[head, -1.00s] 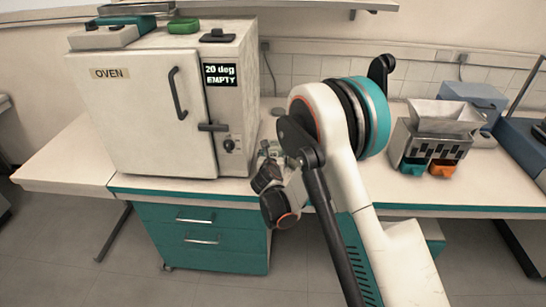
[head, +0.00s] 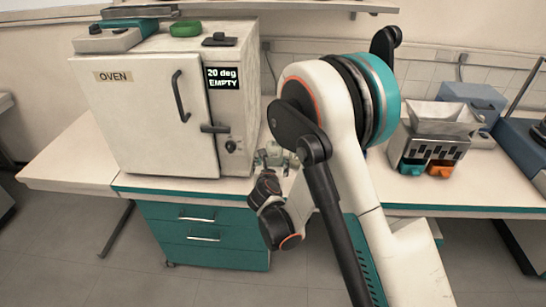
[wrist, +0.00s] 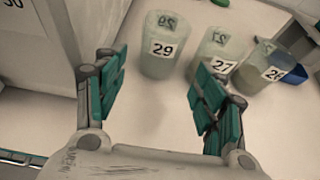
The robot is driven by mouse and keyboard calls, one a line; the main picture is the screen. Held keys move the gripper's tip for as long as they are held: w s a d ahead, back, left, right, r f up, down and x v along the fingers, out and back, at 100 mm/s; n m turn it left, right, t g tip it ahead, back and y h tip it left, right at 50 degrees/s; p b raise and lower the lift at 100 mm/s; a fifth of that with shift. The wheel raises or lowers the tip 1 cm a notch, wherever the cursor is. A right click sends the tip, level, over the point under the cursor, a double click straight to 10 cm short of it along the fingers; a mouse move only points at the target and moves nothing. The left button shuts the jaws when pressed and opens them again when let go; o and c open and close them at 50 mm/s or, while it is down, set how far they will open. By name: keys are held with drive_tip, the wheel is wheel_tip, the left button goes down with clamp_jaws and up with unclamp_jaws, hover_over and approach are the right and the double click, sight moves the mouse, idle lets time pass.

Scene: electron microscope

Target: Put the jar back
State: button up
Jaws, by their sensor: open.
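Several pale translucent jars stand in the wrist view on the bench: jar 29 (wrist: 158,60), jar 27 (wrist: 211,45) and a third jar (wrist: 253,77) whose label looks like 26. My gripper (wrist: 157,88) is open, its two teal-padded fingers spread wide with only bare bench between them. Jar 29 stands upright just beyond the fingers, apart from them. In the head view my gripper (head: 272,158) is over the bench right of the oven, largely hidden by my wrist. Pale jar shapes show just behind it, partly hidden.
The closed oven (head: 145,110), its display reading 20 deg EMPTY, stands left of my gripper. A hopper device (head: 435,135) with teal and orange trays stands to the right. A blue object (wrist: 288,70) lies beyond the jars. Teal drawers (head: 205,240) are below the bench.

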drive_tip(key=shift+v, duration=1.3)
